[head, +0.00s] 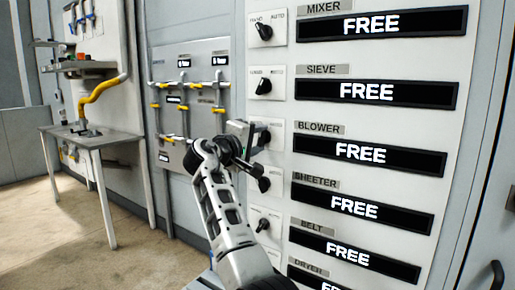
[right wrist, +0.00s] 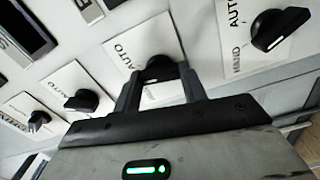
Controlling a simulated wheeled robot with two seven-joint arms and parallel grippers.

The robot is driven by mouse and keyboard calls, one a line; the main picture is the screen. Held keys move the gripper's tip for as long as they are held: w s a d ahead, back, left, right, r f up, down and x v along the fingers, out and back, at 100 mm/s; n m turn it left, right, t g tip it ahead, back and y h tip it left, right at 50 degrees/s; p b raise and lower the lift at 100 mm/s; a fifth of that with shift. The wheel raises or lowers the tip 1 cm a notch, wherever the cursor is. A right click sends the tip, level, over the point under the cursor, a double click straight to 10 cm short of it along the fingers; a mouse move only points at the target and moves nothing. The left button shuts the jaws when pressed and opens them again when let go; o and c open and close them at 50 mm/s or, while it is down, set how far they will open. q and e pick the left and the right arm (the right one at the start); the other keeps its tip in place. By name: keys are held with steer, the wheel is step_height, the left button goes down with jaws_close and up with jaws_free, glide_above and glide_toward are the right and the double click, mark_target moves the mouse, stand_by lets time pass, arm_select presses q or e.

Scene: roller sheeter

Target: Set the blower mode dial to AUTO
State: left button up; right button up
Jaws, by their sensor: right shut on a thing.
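The blower mode dial (right wrist: 158,68) is a black knob on a white plate, with AUTO printed on the plate in the right wrist view. My right gripper (right wrist: 160,88) is shut on this knob, one finger on each side of it. In the head view my right gripper (head: 258,137) covers most of the dial, beside the BLOWER label (head: 320,128). The way the knob points is partly hidden by the fingers, so I cannot tell its setting. My left gripper is not in view.
The sieve dial (head: 263,86) and mixer dial (head: 264,32) are above; the sieve dial also shows at right in the right wrist view (right wrist: 280,30). More dials sit below. The blower display (head: 370,154) reads FREE. A table (head: 95,140) stands at left.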

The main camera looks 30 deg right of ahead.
steer(key=m+b, duration=0.1)
steer(key=m, duration=0.2)
steer(key=shift+f+m+b, duration=0.1)
steer(key=shift+m+b, duration=0.2)
steer(key=shift+b, duration=0.1)
stand_by(0.4)
steer(key=o, duration=1)
steer(key=b+v, duration=0.2)
steer(key=v, duration=1.4)
